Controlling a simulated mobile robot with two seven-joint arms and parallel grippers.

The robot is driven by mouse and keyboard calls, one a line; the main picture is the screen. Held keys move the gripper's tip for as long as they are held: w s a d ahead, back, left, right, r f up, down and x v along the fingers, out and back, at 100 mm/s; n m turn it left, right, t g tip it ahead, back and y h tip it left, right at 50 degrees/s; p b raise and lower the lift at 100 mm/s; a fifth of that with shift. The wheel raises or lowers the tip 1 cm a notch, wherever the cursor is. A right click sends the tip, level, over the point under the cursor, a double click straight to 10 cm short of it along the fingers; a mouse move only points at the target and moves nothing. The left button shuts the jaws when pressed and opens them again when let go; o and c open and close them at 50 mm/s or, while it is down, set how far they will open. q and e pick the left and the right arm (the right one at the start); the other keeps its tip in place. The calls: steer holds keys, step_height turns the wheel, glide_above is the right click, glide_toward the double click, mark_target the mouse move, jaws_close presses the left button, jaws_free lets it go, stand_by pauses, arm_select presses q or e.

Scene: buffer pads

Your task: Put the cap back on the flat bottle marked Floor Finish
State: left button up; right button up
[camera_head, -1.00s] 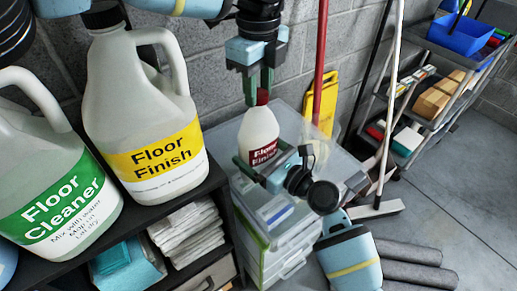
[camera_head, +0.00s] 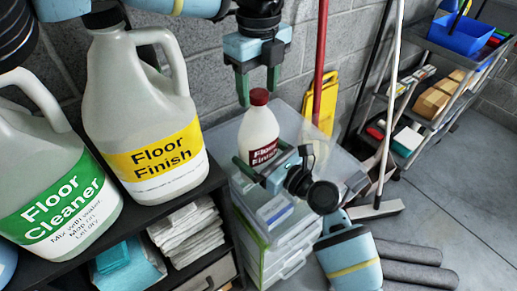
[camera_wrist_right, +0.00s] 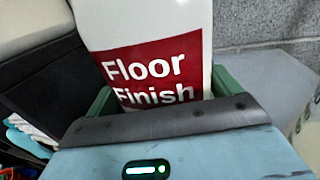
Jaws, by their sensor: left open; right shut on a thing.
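The flat white bottle (camera_head: 259,130) with a dark red Floor Finish label stands upright at the plastic drawer unit. Its dark red cap (camera_head: 259,97) sits on its neck. My left gripper (camera_head: 258,92) is open, its fingers pointing down around or just above the cap, apart from it as far as I can see. My right gripper (camera_head: 262,168) is shut on the bottle's lower body. In the right wrist view the bottle (camera_wrist_right: 150,30) fills the space between the fingers, label facing the camera; its top is out of frame.
A big Floor Finish jug (camera_head: 140,110) with a yellow label and a green-labelled Floor Cleaner jug (camera_head: 50,180) stand on the dark shelf at left. The clear drawer unit (camera_head: 285,245) is below the bottle. A red pole (camera_head: 320,60) and yellow sign (camera_head: 325,100) stand behind.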

arm_select(q)
steer(key=shift+r, duration=2.05)
steer(key=shift+c, duration=0.3)
steer(key=shift+r+n, duration=1.7)
steer(key=shift+r, duration=0.05)
steer(key=shift+f, duration=4.05)
